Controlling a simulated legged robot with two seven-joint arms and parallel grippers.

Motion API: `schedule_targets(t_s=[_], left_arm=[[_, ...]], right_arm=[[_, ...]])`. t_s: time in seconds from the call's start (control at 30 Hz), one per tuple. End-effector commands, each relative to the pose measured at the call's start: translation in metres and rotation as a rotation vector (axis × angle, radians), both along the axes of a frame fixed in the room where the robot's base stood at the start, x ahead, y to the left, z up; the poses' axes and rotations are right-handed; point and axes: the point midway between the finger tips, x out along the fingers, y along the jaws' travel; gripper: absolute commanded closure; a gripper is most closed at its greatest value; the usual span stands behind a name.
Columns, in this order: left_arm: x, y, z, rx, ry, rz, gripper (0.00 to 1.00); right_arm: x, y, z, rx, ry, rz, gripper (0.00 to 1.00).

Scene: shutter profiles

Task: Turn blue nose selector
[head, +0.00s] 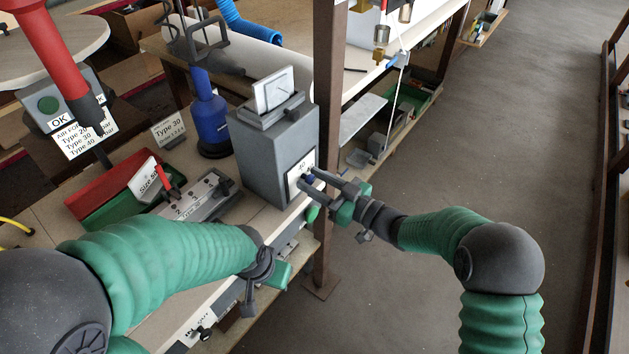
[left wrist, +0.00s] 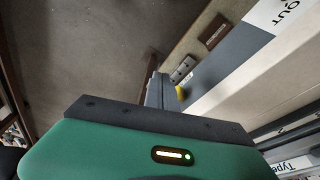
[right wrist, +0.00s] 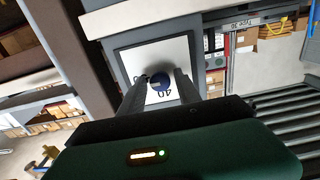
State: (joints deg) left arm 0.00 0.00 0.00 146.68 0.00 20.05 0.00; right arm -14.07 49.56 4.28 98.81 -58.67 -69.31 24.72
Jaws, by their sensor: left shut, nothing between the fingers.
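The blue nose selector is a small round blue knob (right wrist: 160,82) on a white dial plate (right wrist: 178,55), on the front of a grey box (head: 275,150). In the head view, the knob is mostly hidden by the gripper. My right gripper (right wrist: 160,80) is at the dial, its fingers open on either side of the knob, with small gaps seeming to show. It also shows in the head view (head: 309,182).
A brown post (head: 327,130) stands right beside the grey box. A blue bottle-like tool (head: 209,118) stands behind it. A numbered holder (head: 198,196) and a red and green bin (head: 105,188) lie left on the bench. The floor at the right is clear.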

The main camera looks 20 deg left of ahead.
Motion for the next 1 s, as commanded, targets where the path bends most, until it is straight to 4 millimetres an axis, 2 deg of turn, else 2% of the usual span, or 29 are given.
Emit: schedule_targets(t_s=[0.03, 0.23, 0.3, 0.67, 1.0], left_arm=[[0.0, 0.0, 0.0, 0.0, 0.0, 0.0, 1.0], [0.0, 0.0, 0.0, 0.0, 0.0, 0.0, 1.0], [0.0, 0.0, 0.0, 0.0, 0.0, 0.0, 1.0], [0.0, 0.0, -0.003, 0.0, 0.0, 0.0, 1.0], [0.0, 0.0, -0.018, 0.0, 0.0, 0.0, 1.0]], right_arm=[[0.0, 0.0, 0.0, 0.0, 0.0, 0.0, 0.69], [0.0, 0.0, 0.0, 0.0, 0.0, 0.0, 0.95], [0.0, 0.0, 0.0, 0.0, 0.0, -0.001, 1.0], [0.0, -0.001, -0.001, -0.01, -0.027, -0.001, 1.0], [0.0, 0.0, -0.002, -0.077, -0.214, -0.001, 1.0]])
